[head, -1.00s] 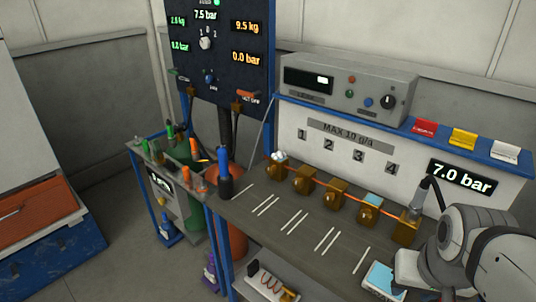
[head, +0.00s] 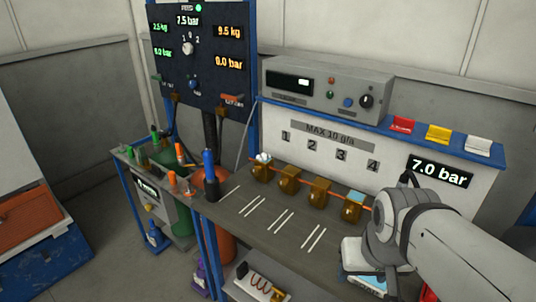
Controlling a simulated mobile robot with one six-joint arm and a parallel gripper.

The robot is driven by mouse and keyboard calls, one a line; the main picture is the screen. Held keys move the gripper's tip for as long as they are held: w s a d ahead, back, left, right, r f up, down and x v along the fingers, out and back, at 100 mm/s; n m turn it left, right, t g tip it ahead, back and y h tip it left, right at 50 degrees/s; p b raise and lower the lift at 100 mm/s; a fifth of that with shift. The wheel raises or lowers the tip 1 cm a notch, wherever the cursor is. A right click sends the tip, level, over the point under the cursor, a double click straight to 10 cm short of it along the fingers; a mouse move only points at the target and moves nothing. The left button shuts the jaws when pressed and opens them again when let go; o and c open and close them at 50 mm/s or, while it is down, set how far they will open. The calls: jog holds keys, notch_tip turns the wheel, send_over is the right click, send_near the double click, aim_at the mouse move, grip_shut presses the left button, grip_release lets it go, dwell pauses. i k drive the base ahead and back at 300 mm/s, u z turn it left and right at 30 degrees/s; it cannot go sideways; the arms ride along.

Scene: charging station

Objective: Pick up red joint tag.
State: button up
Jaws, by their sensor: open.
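A red tag (head: 402,124) lies over the front edge of the blue shelf, left of a yellow tag (head: 438,133) and a white tag (head: 478,145). Its print is too small to read. My grey and white arm reaches in from the right in the head view, low in front of the bench's right end. The fingers of my gripper cannot be made out; the arm's wrist hides that area. The red tag is up and behind the wrist, clear of it.
Several brass blocks (head: 319,191) stand in a row on the bench (head: 232,213), joined by an orange line. A grey instrument (head: 330,84) sits on the shelf. A light blue and white box (head: 362,284) is low beside my wrist. A gauge panel (head: 218,50) stands at back left.

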aim_at(402, 124)
jog(key=z, duration=2.85)
jog(key=k, duration=1.05)
jog(key=u, duration=1.7)
jog(key=i, duration=0.8)
